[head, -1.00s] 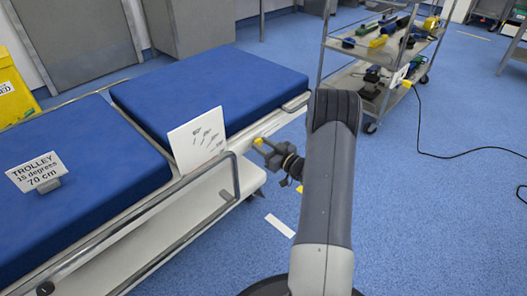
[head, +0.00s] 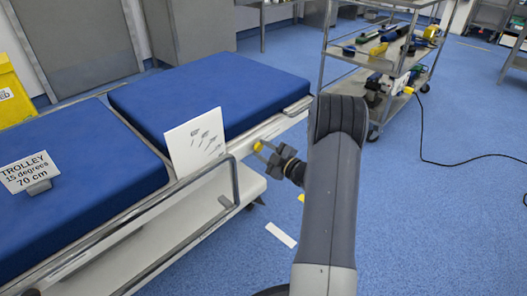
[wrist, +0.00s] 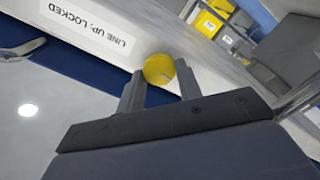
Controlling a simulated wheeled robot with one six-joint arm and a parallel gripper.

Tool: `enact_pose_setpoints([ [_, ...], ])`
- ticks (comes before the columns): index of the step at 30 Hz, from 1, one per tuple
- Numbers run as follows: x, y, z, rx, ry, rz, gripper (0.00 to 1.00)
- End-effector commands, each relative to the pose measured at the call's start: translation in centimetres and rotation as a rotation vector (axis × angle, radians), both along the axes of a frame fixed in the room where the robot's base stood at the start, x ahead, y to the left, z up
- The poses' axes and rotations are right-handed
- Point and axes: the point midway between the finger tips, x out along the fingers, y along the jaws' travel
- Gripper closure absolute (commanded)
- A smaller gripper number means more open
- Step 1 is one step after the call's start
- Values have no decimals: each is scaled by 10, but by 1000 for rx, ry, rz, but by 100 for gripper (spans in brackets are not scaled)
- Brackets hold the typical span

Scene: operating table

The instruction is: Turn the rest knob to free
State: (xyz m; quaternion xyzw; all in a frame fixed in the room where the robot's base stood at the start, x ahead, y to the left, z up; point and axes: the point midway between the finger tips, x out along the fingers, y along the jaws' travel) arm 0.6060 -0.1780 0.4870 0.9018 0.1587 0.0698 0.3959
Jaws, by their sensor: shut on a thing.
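The yellow rest knob (head: 258,146) is on the side of the blue-padded trolley (head: 210,90), just right of a white card with angled marks (head: 188,150). My gripper (head: 264,152) is shut on the knob. In the wrist view the round yellow knob (wrist: 158,67) sits between the two grey fingers of my gripper (wrist: 160,84). A small pale line shows near its lower edge. A white label reading "LINE UP: LOCKED" (wrist: 88,25) appears upside down to the left of the knob.
A sign (head: 32,172) on the near pad reads "TROLLEY 15 degrees 70 cm". A metal side rail (head: 236,184) runs close to my gripper. A tool cart (head: 330,60) stands at the back right, with a black cable on the floor.

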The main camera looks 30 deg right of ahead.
Motion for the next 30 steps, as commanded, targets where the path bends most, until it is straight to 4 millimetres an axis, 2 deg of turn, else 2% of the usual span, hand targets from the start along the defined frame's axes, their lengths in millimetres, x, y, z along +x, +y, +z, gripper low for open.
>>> enact_pose_setpoints([
  [9, -1, 0, -2, -74, -24, 0, 89],
  [22, -1, 0, -2, -81, -26, 0, 89],
  [23, -1, 0, -2, -81, -26, 0, 65],
  [30, 0, 0, -1, -80, -28, 0, 45],
])
